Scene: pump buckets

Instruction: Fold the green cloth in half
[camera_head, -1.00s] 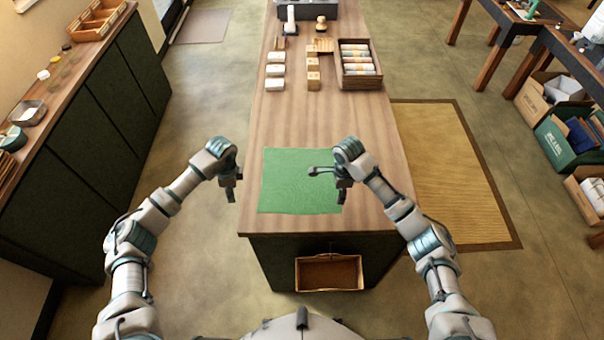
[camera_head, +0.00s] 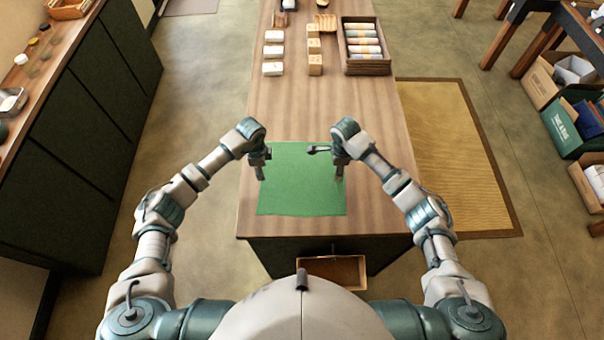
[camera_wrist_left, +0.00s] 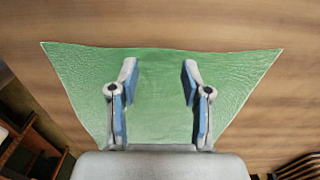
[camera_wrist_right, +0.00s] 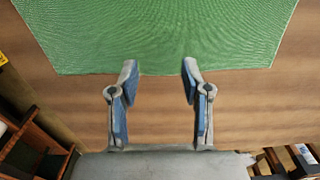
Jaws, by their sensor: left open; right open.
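The green cloth (camera_head: 301,190) lies flat and spread out on the near end of the wooden counter. My left gripper (camera_head: 261,172) is over the cloth's left edge; in the left wrist view its open fingers (camera_wrist_left: 160,85) are over the cloth (camera_wrist_left: 158,70), with nothing between them but cloth below. My right gripper (camera_head: 338,172) is at the cloth's right edge. In the right wrist view its open fingers (camera_wrist_right: 160,85) are just beyond the cloth's edge, over bare wood, with the cloth (camera_wrist_right: 165,35) ahead. Neither gripper visibly holds the cloth.
White blocks (camera_head: 273,52) and wooden blocks (camera_head: 315,48) stand farther back on the counter (camera_head: 290,105), beside a crate of rolled cloths (camera_head: 366,70). A small open drawer or box (camera_head: 335,270) is at the counter's front. The counter between cloth and blocks is clear.

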